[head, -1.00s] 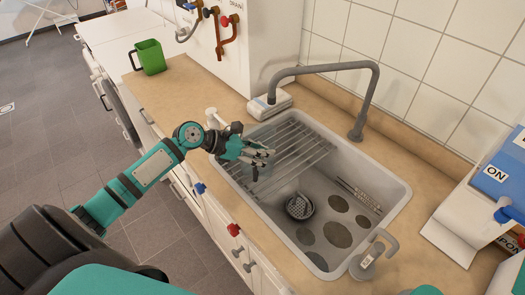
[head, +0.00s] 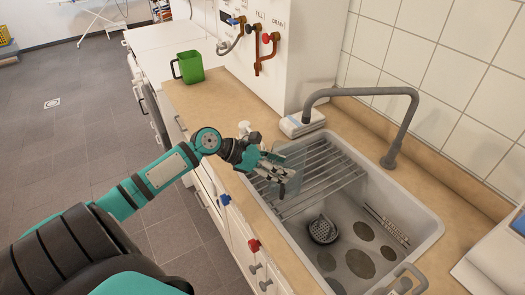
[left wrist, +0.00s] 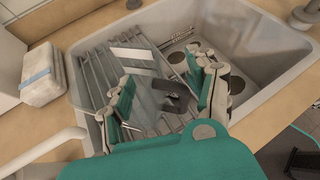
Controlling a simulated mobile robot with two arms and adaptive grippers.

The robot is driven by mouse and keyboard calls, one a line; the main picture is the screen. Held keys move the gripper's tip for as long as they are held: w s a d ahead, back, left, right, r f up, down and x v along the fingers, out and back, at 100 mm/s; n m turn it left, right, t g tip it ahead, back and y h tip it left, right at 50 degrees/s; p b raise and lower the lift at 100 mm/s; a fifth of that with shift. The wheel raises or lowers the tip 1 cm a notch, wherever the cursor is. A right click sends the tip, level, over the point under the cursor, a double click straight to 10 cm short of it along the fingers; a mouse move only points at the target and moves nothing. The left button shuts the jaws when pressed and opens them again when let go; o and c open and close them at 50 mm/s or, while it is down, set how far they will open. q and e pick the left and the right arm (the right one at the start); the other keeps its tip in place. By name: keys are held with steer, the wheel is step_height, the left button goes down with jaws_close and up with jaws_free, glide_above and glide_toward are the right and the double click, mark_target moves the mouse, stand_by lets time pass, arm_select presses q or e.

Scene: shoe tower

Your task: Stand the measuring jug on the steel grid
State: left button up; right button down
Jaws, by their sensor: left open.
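The clear measuring jug (head: 293,157) is see-through and hard to make out at my left gripper (head: 279,170), above the steel grid (head: 335,172) in the sink. In the left wrist view the jug (left wrist: 143,62) shows pale patches and a dark handle (left wrist: 172,92). My left gripper (left wrist: 166,95) is open, with its fingers apart on either side of the handle. The jug looks upright over the grid (left wrist: 92,78); whether its base touches the bars is hard to see. My right gripper is not in view.
A green jug (head: 188,67) stands on the worktop at the back left. The grey tap (head: 395,140) arches over the sink's back edge. A round dark strainer (head: 322,230) and cutlery (head: 387,225) lie in the basin. A white pack (head: 302,123) sits behind the grid.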

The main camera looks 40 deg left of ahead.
arm_select(q)
steer(key=v, duration=0.8)
steer(key=shift+b, duration=0.35)
